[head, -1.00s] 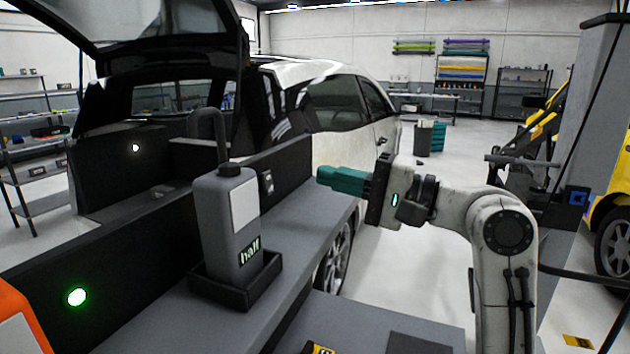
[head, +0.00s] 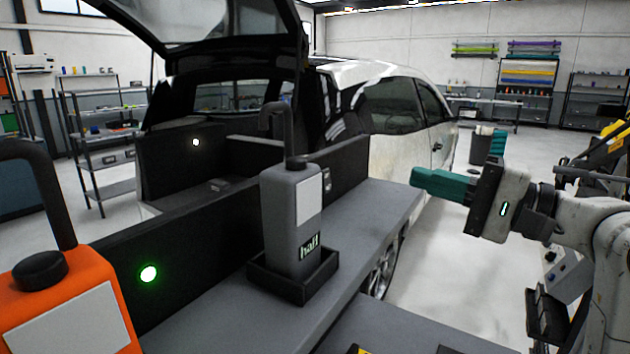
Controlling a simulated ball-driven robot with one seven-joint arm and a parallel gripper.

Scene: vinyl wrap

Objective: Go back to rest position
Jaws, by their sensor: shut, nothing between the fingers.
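My gripper (head: 418,183) has teal fingers and a dark palm with a small green light. It is shut and empty, pointing left in the right half of the head view. It is in the air near the right edge of a grey bench (head: 372,232). My white arm comes in from the right edge of the picture.
An orange bottle (head: 70,312) is at the lower left. Black panels (head: 190,260) stand behind. A white car (head: 410,135) with its hatch raised is beyond.

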